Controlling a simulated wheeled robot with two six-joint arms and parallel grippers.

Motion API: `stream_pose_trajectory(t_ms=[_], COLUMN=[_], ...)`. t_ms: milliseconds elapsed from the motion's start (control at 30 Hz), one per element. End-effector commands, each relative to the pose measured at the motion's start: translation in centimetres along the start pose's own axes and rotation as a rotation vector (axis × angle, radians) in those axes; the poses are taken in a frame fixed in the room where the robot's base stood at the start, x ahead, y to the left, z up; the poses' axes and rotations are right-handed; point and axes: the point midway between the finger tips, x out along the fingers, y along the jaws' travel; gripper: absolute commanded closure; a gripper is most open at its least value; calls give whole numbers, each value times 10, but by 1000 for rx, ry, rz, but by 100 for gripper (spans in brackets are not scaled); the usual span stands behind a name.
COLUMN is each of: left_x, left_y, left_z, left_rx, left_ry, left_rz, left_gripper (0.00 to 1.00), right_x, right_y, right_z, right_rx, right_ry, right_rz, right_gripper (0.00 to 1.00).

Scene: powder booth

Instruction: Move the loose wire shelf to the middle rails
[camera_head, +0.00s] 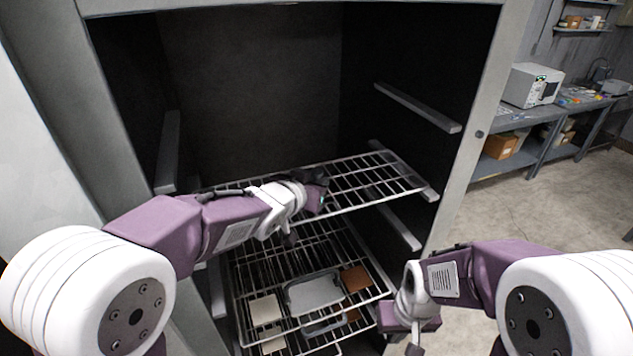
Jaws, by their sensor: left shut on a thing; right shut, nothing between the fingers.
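The loose wire shelf (375,183) spans the inside of the open booth cabinet, roughly level. My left gripper (318,192) is over the shelf and shut on it; the fingertips and the exact grip are partly hidden by the wrist. The shelf's right edge lies close to a side rail (431,192); I cannot tell whether it rests on it. Its left part is hidden behind my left arm. A higher rail (418,107) on the right wall and one on the left wall (169,150) are bare. My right gripper (414,338) is shut and empty, outside the cabinet at the lower right.
A lower wire shelf (240,281) holds a grey tray (314,293), a brown piece (355,278) and a beige piece (265,309). Another rail (400,229) shows below the loose shelf. The cabinet's right post (478,134) stands beside open floor. A workbench (515,122) is farther right.

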Motion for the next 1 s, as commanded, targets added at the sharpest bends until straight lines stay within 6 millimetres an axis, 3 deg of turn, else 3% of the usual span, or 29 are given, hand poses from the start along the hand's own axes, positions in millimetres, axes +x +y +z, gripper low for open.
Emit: stream_pose_trajectory(t_ms=[567, 600, 667, 1000], left_x=[5, 4, 4, 3], left_y=[0, 0, 0, 0], left_z=[10, 10, 9, 12], left_rx=[0, 0, 0, 0], left_ry=[3, 4, 3, -2], left_rz=[0, 0, 0, 0], left_gripper=[100, 75, 59, 55], right_x=[12, 11, 10, 11], right_y=[0, 0, 0, 0], right_z=[1, 1, 1, 1], right_rx=[0, 0, 0, 0], right_ry=[0, 0, 0, 0], right_rz=[0, 0, 0, 0], right_gripper=[100, 100, 100, 100])
